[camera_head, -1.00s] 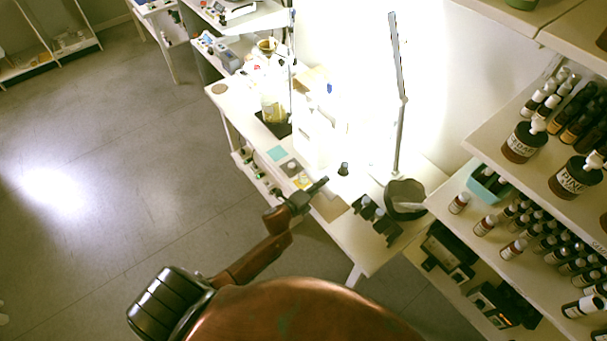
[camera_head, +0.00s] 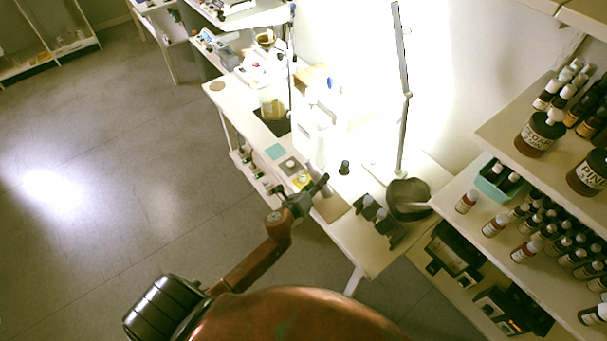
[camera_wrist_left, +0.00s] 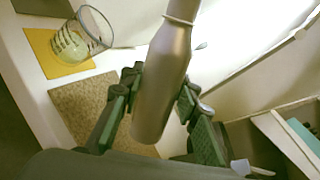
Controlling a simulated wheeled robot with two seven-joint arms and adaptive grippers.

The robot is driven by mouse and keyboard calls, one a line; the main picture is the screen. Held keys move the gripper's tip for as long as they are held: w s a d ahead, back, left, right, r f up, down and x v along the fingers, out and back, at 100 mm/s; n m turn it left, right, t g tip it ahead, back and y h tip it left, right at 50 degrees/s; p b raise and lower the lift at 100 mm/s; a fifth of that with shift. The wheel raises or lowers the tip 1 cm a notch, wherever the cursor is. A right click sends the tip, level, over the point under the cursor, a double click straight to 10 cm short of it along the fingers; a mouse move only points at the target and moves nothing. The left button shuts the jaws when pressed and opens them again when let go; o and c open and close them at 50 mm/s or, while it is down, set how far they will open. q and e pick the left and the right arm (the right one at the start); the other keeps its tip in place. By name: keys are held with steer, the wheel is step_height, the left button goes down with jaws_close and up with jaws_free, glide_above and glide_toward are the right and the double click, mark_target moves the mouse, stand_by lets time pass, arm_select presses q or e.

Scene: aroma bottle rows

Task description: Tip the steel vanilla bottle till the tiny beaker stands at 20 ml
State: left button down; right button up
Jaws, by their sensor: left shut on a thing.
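The steel bottle (camera_wrist_left: 158,95) is in the left wrist view, a smooth grey body narrowing to a neck with a pale ring. My left gripper (camera_wrist_left: 155,98) is shut around its body, one finger on each side. The bottle's mouth is beyond the top edge of that view. The tiny beaker (camera_wrist_left: 82,38), clear glass with dark marks, stands on a yellow mat (camera_wrist_left: 45,52) to the left of the bottle, apart from it. I cannot read its liquid level. In the head view my left gripper (camera_head: 314,192) is at the table's front edge, beside the yellow mat.
The white table (camera_head: 375,262) also holds a speckled tan mat (camera_wrist_left: 90,108), a teal mat (camera_head: 275,151), a larger yellowish glass vessel (camera_head: 272,107) and a dark bowl (camera_head: 408,192). Bottle-filled shelves (camera_head: 500,150) stand at right. Open floor lies at left.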

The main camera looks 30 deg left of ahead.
arm_select(q)
steer(key=shift+a+r+m+b, duration=0.2)
steer(key=shift+m+b, duration=0.15)
steer(key=shift+m, duration=0.25)
steer(key=shift+r, duration=0.2)
arm_select(e)
steer(key=shift+s+f, duration=0.15)
steer(key=shift+f, duration=0.4)
steer(key=shift+f, duration=0.1)
arm_select(q)
steer(key=m+b, duration=0.1)
steer(key=m+t+y+b, duration=0.1)
steer(key=b, duration=0.1)
steer(key=shift+d+f, duration=0.15)
steer(key=shift+d, duration=0.1)
steer(key=shift+d+r+m+t+b, duration=0.2)
steer(key=shift+m+t+b, duration=0.1)
steer(key=shift+m+b, duration=0.85)
steer(key=shift+r+m, duration=0.1)
steer(key=shift+m, duration=0.25)
steer(key=shift+s+r, duration=0.1)
steer(key=shift+r, duration=0.05)
arm_select(e)
steer(key=f, duration=0.1)
steer(key=s+f, duration=0.1)
steer(key=f, duration=0.3)
steer(key=shift+s+f, duration=0.1)
steer(key=shift+s, duration=0.3)
arm_select(q)
steer(key=shift+d, duration=0.1)
